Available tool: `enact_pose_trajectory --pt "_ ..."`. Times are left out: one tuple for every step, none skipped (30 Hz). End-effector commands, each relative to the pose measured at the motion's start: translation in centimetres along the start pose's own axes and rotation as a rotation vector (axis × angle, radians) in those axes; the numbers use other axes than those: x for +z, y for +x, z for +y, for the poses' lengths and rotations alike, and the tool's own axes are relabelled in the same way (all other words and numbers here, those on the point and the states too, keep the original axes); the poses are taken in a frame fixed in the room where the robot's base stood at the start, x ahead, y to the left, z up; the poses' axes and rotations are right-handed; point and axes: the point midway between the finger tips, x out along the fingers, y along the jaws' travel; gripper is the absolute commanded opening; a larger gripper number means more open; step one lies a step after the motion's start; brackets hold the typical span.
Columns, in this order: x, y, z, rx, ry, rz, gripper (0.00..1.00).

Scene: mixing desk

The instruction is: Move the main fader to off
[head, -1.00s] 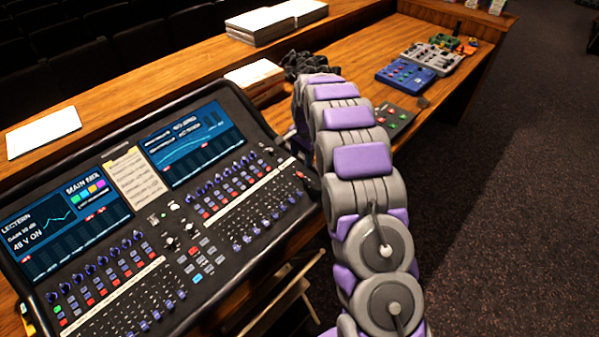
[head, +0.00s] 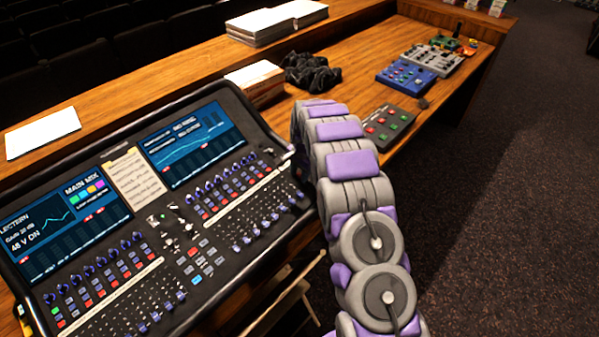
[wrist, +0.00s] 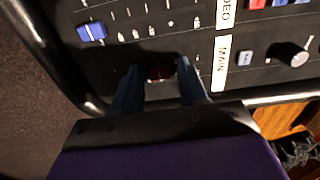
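In the wrist view, a dark red fader cap (wrist: 160,72), beside the label MAIN (wrist: 221,62), sits between the two fingertips of my gripper (wrist: 159,68). The fingers stand apart on either side of the cap. Whether they touch it is not clear. A blue fader cap (wrist: 91,31) sits farther left on the same dark panel. In the head view, the mixing desk (head: 215,285) fills the lower left. My arm reaches over its right end, and the fingers and the red cap are hidden or too small to make out there.
Two lit screens (head: 192,140) stand along the desk's back. Knobs and buttons crowd the panel. A round knob (wrist: 291,54) lies right of the MAIN label. Papers (head: 255,82), a dark cable heap (head: 312,73) and small control boxes (head: 407,78) lie on the wooden counter.

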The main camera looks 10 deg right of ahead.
Motion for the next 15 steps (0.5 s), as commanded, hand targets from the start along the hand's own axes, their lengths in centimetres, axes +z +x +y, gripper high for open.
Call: enact_pose_trajectory --pt "0.00 0.00 0.00 0.000 0.000 0.000 0.38" --pt "0.00 0.00 0.00 0.000 0.000 0.000 0.35" --pt "0.00 -0.01 0.00 0.000 0.000 0.000 0.31" --pt "0.00 -0.01 0.00 0.000 0.000 0.000 0.28" --pt "0.00 0.00 0.00 0.000 0.000 0.000 0.25" --pt "0.00 0.00 0.00 0.000 0.000 0.000 0.21" --pt "0.00 0.00 0.00 0.000 0.000 0.000 0.18" --pt "0.00 -0.01 -0.01 0.000 0.000 0.000 0.16" --pt "0.00 -0.01 -0.01 0.000 0.000 0.000 0.12" --pt "0.00 -0.01 -0.01 0.000 0.000 0.000 0.09" --pt "0.00 -0.01 -0.01 0.000 0.000 0.000 0.06" --pt "0.00 -0.01 -0.01 0.000 0.000 0.000 0.02" --pt "0.00 -0.01 -0.01 0.000 0.000 0.000 0.00" --pt "0.00 -0.01 -0.01 0.000 0.000 0.000 0.00" --pt "0.00 -0.01 -0.01 0.000 0.000 0.000 0.00"
